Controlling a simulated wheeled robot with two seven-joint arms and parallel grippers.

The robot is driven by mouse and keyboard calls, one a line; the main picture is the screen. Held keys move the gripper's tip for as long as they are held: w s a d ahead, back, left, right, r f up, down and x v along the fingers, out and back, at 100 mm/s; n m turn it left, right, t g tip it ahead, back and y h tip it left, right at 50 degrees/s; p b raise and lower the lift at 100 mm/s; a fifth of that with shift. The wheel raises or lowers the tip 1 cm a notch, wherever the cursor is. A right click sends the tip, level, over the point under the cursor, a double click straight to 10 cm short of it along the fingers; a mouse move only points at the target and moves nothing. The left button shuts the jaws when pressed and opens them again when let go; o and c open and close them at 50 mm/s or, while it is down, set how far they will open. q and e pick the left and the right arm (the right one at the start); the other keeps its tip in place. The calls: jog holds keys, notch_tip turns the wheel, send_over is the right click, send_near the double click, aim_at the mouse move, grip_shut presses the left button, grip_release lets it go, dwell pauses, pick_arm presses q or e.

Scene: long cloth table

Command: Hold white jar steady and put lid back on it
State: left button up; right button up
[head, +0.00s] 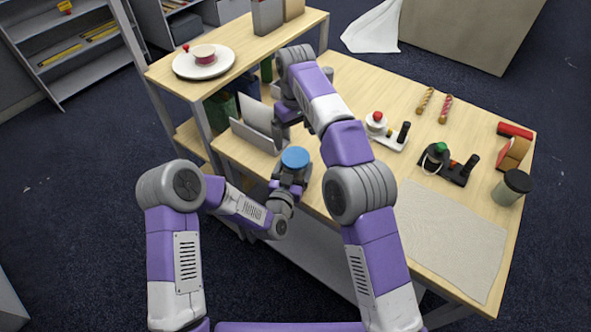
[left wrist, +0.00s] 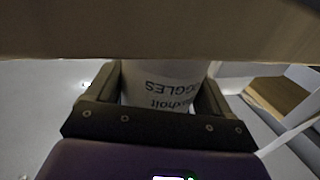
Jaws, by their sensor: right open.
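The white jar (left wrist: 165,88) stands between the two fingers of my left gripper (left wrist: 160,105) in the left wrist view, its dark lettering upside down. The fingers are closed against its sides. In the head view my left gripper (head: 290,178) is near the table's front left edge. A round blue lid (head: 295,158) shows at the top of the jar there; I cannot tell whether it is fully seated. My right gripper (head: 284,118) is open, behind and slightly left of the blue lid, partly hidden by its own arm and apart from the lid.
A grey upright holder (head: 252,135) stands close left of my right gripper. A raised shelf (head: 160,72) bears a plate (head: 182,64) with a pink-sided item. Tools, a dark-lidded cup (head: 511,188) and a cloth mat (head: 450,235) lie to the right. A wooden surface (left wrist: 160,30) hides part of the jar.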

aim_at(295, 157)
pick_arm(q)
jog(key=c, duration=0.9)
grip_shut()
pick_arm(e)
jog(key=shift+n, duration=0.3)
jog(key=n, duration=0.4)
jog(key=shift+s+f+n, duration=0.15)
jog(key=shift+f+n, duration=0.1)
jog(key=shift+n, duration=0.05)
jog(key=n, duration=0.6)
jog(key=shift+a+f, duration=0.15)
jog(key=n, duration=1.1)
jog(key=shift+r, duration=0.4)
jog(key=shift+f, duration=4)
